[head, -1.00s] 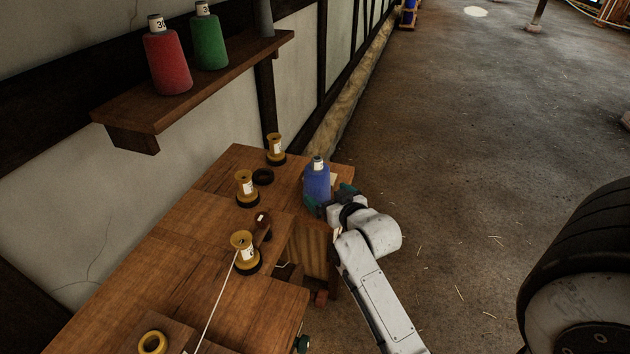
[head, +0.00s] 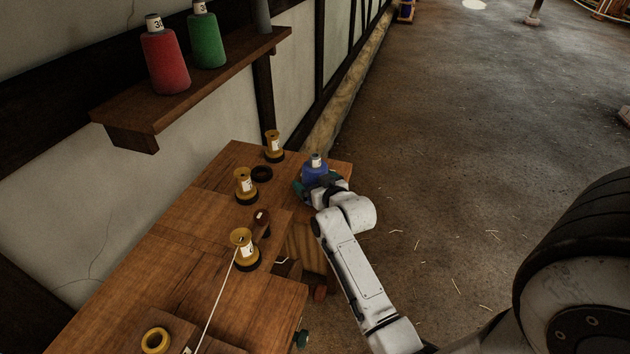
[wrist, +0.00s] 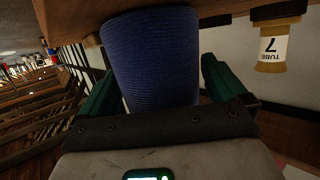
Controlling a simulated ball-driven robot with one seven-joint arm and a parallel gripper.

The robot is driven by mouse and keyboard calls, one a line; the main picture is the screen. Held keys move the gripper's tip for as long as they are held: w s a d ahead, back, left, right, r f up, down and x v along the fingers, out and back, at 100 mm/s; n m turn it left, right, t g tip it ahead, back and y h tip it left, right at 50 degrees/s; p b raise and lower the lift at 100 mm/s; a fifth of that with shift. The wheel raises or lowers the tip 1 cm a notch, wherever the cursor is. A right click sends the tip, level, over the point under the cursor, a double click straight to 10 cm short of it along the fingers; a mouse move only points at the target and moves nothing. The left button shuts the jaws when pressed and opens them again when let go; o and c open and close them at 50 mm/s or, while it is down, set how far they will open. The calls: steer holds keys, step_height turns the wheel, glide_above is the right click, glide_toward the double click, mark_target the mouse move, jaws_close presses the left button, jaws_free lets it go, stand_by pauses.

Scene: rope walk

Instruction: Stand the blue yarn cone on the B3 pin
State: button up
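The blue yarn cone (head: 315,171) stands upright at the far right end of the wooden bench, with a pale label at its top. It fills the middle of the wrist view (wrist: 152,60). My gripper (head: 318,187) is at the cone, its teal fingers on either side of the lower body. In the wrist view, the fingers (wrist: 160,75) are spread wide, and a narrow gap shows beside the cone; contact is not clear. No pin marked B3 can be read in these views.
A wall shelf (head: 190,88) holds a red cone (head: 165,62) and a green cone (head: 207,40). A white cord (head: 216,305) runs along the bench. The floor at right is open.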

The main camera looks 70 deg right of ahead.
steer(key=c, duration=0.9)
steer(key=shift+c, duration=0.6)
steer(key=shift+r, duration=0.15)
